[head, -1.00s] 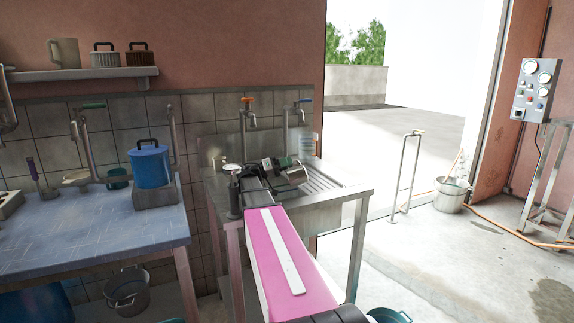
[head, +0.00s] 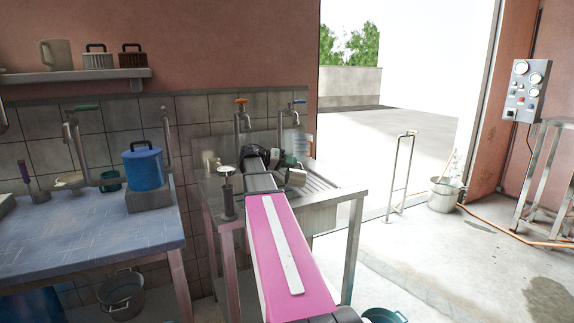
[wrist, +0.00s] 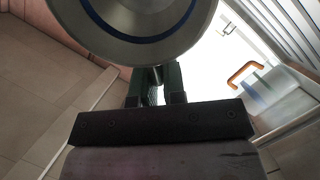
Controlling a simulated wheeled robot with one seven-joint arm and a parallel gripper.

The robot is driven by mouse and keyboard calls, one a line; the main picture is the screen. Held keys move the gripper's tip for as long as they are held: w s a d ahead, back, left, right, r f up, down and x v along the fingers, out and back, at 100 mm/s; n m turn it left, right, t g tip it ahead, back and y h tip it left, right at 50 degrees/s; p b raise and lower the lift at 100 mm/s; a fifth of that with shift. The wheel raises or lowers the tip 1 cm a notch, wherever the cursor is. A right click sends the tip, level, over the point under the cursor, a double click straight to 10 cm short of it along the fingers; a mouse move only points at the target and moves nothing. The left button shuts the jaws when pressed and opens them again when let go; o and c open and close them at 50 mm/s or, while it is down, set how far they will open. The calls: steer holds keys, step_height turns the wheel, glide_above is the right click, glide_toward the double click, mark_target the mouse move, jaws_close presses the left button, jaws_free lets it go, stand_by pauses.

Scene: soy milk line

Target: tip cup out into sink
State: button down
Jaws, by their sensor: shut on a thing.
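My gripper (head: 282,160) is over the right part of the metal sink (head: 318,215), near its ribbed drainboard. Its green fingers (wrist: 160,85) are shut on a grey metal cup (head: 296,177). In the wrist view the cup (wrist: 145,45) shows a large round grey face with a blue ring, cut off by the top edge. The cup looks tilted, but I cannot tell how far or whether anything is in it. The sink basin is largely hidden behind my arm.
An orange-handled tap (head: 241,115) and a blue-handled tap (head: 297,115) rise behind the sink. A clear jug (head: 299,143) stands close behind the cup. A post with a round top (head: 227,190) stands at the front left. A blue-topped table (head: 90,225) is to the left.

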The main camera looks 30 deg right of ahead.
steer(key=d+y, duration=0.1)
steer(key=t+y, duration=0.1)
steer(key=s+d+y, duration=0.1)
steer(key=y, duration=0.1)
steer(key=shift+d+r, duration=0.35)
steer(key=shift+d+t+y, duration=0.25)
steer(key=shift+t+y, duration=0.15)
steer(key=shift+y, duration=0.3)
steer(key=shift+s+d+f+y, duration=0.15)
steer(key=shift+s+d+y, duration=0.1)
steer(key=shift+y, duration=0.35)
steer(key=f+y, duration=0.1)
steer(key=y, duration=0.1)
steer(key=t+y, duration=0.1)
steer(key=y, duration=0.1)
steer(key=s+d+f+t+y, duration=0.1)
steer(key=y, duration=0.1)
steer(key=shift+f, duration=0.3)
steer(key=shift+a+f+t+y, duration=0.1)
steer(key=shift+f+t+y, duration=0.55)
steer(key=shift+y, duration=0.45)
steer(key=shift+w, duration=0.1)
